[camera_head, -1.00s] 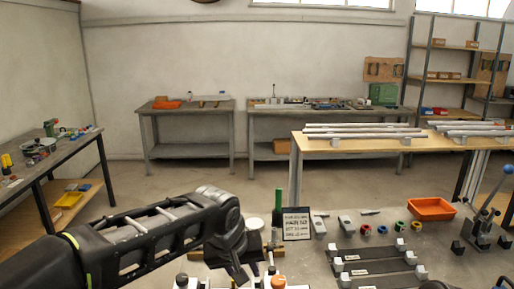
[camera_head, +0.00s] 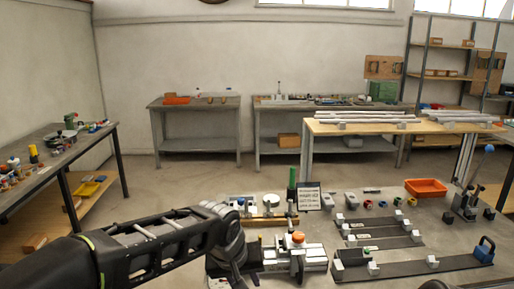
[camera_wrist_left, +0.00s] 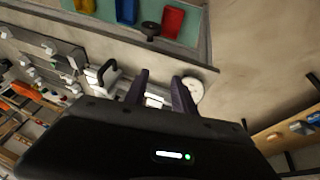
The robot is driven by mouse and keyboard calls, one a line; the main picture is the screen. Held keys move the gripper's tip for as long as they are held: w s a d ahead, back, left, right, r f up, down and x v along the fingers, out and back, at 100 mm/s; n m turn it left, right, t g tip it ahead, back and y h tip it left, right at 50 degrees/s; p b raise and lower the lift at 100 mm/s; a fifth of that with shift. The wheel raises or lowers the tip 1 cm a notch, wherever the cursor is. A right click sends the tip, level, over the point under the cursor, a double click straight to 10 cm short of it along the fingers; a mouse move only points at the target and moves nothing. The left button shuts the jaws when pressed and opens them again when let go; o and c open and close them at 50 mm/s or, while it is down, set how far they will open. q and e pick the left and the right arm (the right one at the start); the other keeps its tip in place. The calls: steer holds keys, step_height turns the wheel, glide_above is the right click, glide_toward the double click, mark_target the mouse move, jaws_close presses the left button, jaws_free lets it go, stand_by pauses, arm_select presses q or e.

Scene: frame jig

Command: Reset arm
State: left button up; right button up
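My left arm comes in from the left in the head view, with its dark gripper (camera_head: 238,276) pointing down beside a grey and white clamp fixture with an orange knob (camera_head: 297,238). The gripper's fingertips are hard to make out there. In the left wrist view the two dark fingers (camera_wrist_left: 163,84) stand apart with nothing seen between them. White and grey bench parts and a round white thing (camera_wrist_left: 192,90) show beyond the fingers. My right gripper is not seen.
Dark strips with grey blocks (camera_head: 385,242), an orange tray (camera_head: 426,188), a lever press (camera_head: 468,200) and a small sign (camera_head: 308,197) occupy the bench. A green bottle (camera_head: 292,184) stands behind the fixture. Floor is open between the bench and the back tables (camera_head: 195,104).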

arm_select(q)
steer(key=s+a+f+g, duration=0.1)
steer(key=s+f, duration=0.2)
steer(key=f, duration=0.6)
steer(key=s+a+f+g+h, duration=0.1)
steer(key=s+f, duration=0.1)
steer(key=f, duration=0.7)
steer(key=s+a+f+g, duration=0.1)
steer(key=s+f, duration=0.2)
steer(key=f, duration=0.6)
steer(key=s+a+f, duration=0.1)
steer(key=s+f, duration=0.5)
steer(key=s, duration=0.3)
steer(key=s+f+n+h, duration=0.1)
steer(key=s+f, duration=0.6)
steer(key=s, duration=0.2)
steer(key=shift+a+f+g, duration=0.2)
steer(key=shift+a+g, duration=0.15)
steer(key=shift+g, duration=0.05)
